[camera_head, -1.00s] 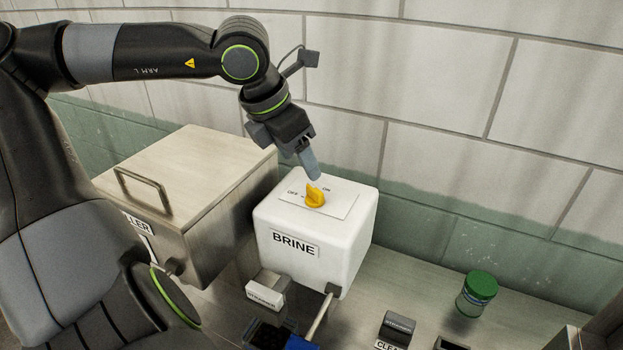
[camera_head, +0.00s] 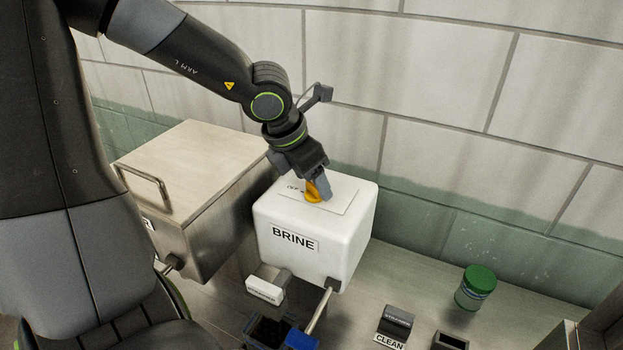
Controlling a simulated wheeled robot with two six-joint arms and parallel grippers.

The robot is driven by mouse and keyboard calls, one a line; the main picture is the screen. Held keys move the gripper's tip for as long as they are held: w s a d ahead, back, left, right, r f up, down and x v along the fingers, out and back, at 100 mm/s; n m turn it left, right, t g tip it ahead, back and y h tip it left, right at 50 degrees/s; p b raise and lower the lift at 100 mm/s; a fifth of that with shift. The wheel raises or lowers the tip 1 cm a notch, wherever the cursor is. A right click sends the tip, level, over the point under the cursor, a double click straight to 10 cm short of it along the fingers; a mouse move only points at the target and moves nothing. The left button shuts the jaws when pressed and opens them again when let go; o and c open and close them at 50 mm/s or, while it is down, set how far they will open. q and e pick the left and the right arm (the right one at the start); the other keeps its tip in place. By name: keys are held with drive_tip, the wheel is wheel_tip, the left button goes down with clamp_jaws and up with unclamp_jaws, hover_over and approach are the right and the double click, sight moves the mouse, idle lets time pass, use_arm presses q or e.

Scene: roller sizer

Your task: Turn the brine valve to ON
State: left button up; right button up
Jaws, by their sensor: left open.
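The white brine tank (camera_head: 315,262) stands on the counter with a "BRINE" label on its front. On its top is a pale plate (camera_head: 343,200) with a yellow valve knob (camera_head: 313,195). The "OFF" mark shows to the left of the knob; the "ON" mark is hidden behind my gripper. My left gripper (camera_head: 317,187) is open, pointing down, with its fingers at the knob. One finger covers the knob's right side; I cannot tell whether they touch. My right gripper is not in view.
A metal box with a pale lid and handle (camera_head: 148,190) stands left of the tank. A green-lidded jar (camera_head: 478,285) is at right. A "CLEAN" block (camera_head: 394,327) and a blue-ended tray (camera_head: 300,340) lie in front. A tiled wall is behind.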

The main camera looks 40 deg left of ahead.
use_arm(q)
drive_tip(key=shift+w+f, duration=0.1)
drive_tip(key=shift+f, duration=0.25)
drive_tip(key=shift+c, duration=0.3)
